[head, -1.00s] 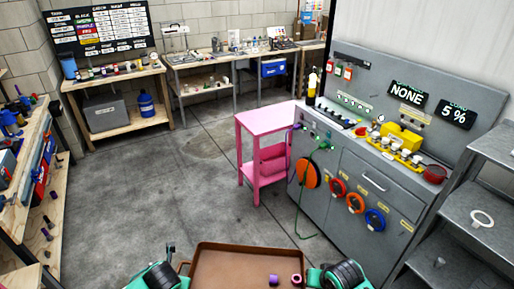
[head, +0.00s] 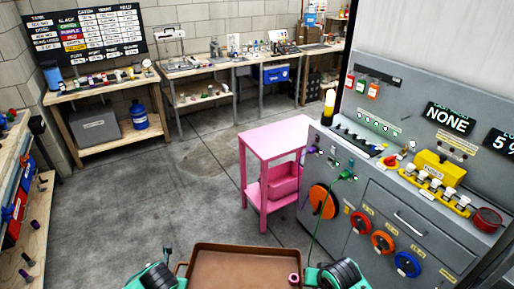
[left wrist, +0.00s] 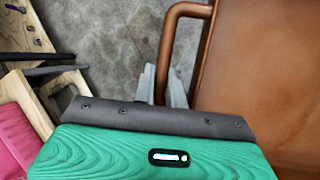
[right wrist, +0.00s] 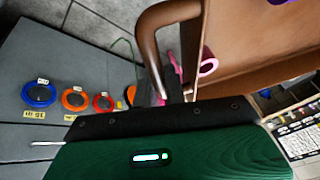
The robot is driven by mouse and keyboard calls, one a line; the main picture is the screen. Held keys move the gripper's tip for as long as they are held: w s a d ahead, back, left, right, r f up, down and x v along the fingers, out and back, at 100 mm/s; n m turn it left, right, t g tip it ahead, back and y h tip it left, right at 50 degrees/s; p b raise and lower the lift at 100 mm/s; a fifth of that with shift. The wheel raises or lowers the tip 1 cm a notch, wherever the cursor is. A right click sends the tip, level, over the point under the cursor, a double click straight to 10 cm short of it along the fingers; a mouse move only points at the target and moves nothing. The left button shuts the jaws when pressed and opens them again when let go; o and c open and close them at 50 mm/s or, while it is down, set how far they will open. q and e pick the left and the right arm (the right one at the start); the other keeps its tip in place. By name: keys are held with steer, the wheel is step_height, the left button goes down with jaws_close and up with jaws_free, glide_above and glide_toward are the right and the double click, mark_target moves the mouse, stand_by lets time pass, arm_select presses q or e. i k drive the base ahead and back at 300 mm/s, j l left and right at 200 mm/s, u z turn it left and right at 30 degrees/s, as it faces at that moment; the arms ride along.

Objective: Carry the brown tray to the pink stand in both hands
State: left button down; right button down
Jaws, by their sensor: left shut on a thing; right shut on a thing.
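The brown tray (head: 235,264) is in front of me at the bottom of the head view, held between both grippers. My left gripper (left wrist: 172,88) is shut on the tray's left handle, a bent brown bar. My right gripper (right wrist: 172,88) is shut on the tray's right handle. A purple-pink ring (head: 294,279) lies in the tray near its right side, and a pink ring (right wrist: 208,66) shows in the right wrist view. The pink stand (head: 272,140) is ahead, beyond the tray, with a bare top and a pink bin (head: 284,180) on its lower shelf.
A grey machine cabinet (head: 385,215) with a green cable and coloured reels stands close right of the pink stand. A wooden shelf (head: 35,215) runs along the left. Benches (head: 110,90) line the back wall. The concrete floor (head: 170,190) between is clear.

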mark_target(258, 140)
steer(key=i+j, duration=0.1)
steer(key=i, duration=3.05)
steer(key=i+z, duration=0.35)
steer(key=k+l, duration=0.05)
steer(key=k, duration=0.05)
